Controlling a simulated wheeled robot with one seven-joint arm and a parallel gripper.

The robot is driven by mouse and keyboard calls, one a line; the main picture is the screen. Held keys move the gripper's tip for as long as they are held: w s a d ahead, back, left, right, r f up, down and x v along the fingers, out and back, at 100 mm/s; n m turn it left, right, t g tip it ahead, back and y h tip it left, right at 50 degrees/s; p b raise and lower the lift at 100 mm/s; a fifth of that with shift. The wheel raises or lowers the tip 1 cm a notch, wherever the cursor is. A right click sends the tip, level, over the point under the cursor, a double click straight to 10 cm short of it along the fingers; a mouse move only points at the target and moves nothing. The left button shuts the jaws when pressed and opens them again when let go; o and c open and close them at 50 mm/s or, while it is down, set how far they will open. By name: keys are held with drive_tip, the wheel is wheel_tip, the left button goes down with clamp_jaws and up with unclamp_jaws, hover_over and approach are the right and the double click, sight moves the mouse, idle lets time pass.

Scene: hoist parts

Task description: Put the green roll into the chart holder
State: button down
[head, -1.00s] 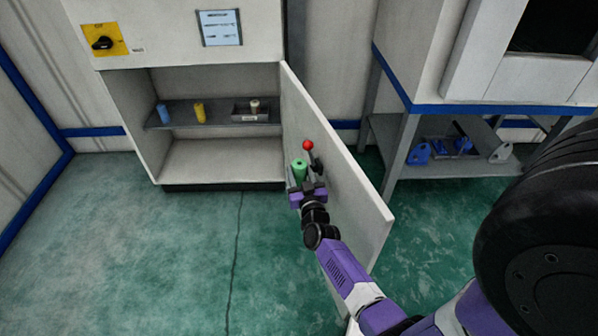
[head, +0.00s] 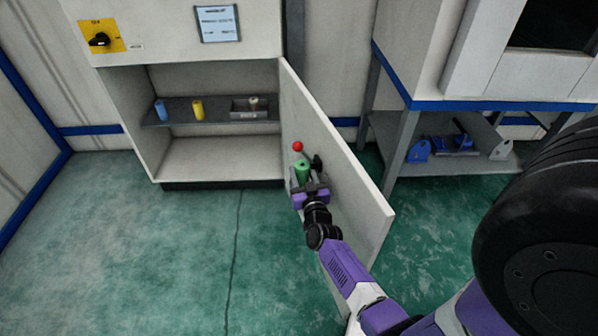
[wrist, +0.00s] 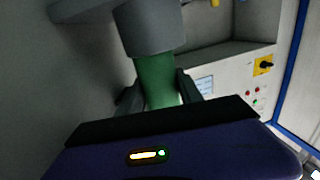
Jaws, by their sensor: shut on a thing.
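The green roll (head: 302,171) is upright in my gripper (head: 308,190), in front of the inner face of the open cabinet door (head: 340,175). The wrist view, which appears upside down, shows the green roll (wrist: 158,80) between my gripper's fingers (wrist: 158,95). The roll's far end is hidden by a grey cup (wrist: 152,25), which looks like the chart holder. The end seems to be in its mouth, but I cannot tell how deep. In the head view the holder is mostly hidden by the roll and my gripper.
A red ball (head: 297,147) on a lever is close beside the roll. The cabinet shelf (head: 222,123) bears a blue roll (head: 161,110), a yellow roll (head: 198,110) and a grey tray (head: 250,114). A bench (head: 450,172) with blue items stands right of the door. The floor at left is clear.

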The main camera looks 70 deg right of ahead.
drive_tip(key=shift+d+r, duration=0.25)
drive_tip(key=shift+r, duration=0.2)
drive_tip(key=shift+f, duration=0.1)
drive_tip(key=c, duration=0.7)
unclamp_jaws()
drive_tip(key=shift+w, duration=0.1)
drive_tip(key=p+v, duration=0.1)
drive_tip(key=v, duration=0.5)
drive_tip(key=shift+a+f+p, duration=0.15)
drive_tip(key=shift+a+p, duration=0.15)
drive_tip(key=shift+a, duration=0.1)
drive_tip(key=shift+s+a+f, duration=0.15)
drive_tip(key=shift+s+a, duration=0.25)
drive_tip(key=shift+a, duration=0.2)
drive_tip(key=shift+a+f, duration=0.1)
